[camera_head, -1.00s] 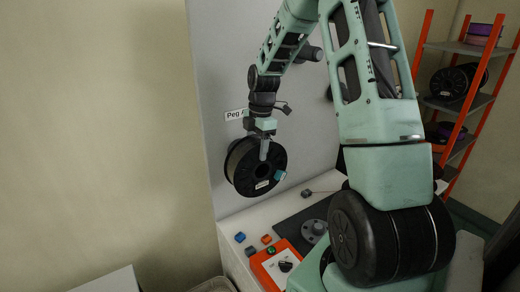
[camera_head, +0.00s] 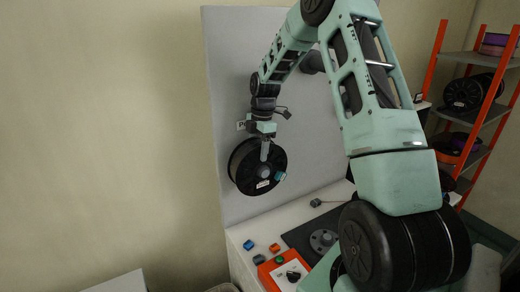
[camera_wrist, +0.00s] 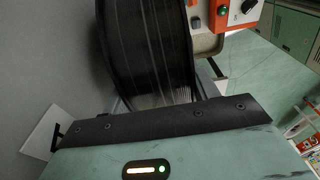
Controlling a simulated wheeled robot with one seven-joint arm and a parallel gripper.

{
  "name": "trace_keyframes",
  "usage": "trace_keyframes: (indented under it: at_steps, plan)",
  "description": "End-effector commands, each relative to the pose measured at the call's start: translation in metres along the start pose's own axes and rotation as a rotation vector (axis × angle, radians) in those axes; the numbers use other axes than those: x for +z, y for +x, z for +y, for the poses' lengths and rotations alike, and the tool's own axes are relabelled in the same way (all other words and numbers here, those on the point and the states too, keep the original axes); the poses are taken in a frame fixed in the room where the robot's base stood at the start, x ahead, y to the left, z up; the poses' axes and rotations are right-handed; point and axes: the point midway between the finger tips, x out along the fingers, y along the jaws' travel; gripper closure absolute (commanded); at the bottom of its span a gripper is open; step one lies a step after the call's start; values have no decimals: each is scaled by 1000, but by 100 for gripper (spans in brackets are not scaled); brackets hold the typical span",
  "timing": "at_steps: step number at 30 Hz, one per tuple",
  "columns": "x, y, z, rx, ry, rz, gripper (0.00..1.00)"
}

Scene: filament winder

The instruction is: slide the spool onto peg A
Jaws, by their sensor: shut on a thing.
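My gripper (camera_head: 265,150) is shut on the black spool (camera_head: 246,178), gripping its upper part. The spool stands on edge in front of the grey upright panel, one flat face with its centre hub towards the head camera. In the wrist view the spool's dark rim (camera_wrist: 148,45) fills the upper middle, close beside the grey panel. The Peg A label (camera_head: 240,126) shows on the panel just above the spool, mostly covered by my wrist. Peg A itself is hidden, and I cannot tell whether the spool is around it or only in front of it.
Another dark peg (camera_head: 313,62) sticks out higher on the panel (camera_head: 225,60). Below is a white bench (camera_head: 238,232) with small blue and orange blocks, an orange control box (camera_head: 270,272) and a dark mat with a round grey part. A shelf rack (camera_head: 470,118) with spools stands right.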

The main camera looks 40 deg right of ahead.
Motion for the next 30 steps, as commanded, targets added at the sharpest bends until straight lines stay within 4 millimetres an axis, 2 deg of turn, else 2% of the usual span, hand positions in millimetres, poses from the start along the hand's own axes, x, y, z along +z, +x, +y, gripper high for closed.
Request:
trace_keyframes:
  at_steps: [10,11,12,13,23,26,30]
  plan:
    - [0,-2,1,4,0,0,100]
    - [0,-2,1,4,0,0,33]
    - [0,-2,1,3,0,0,21]
    - [0,-2,1,3,0,0,16]
    - [0,-3,1,2,0,0,16]
    - [0,-10,2,4,0,-1,16]
    - [1,-34,2,8,1,-2,16]
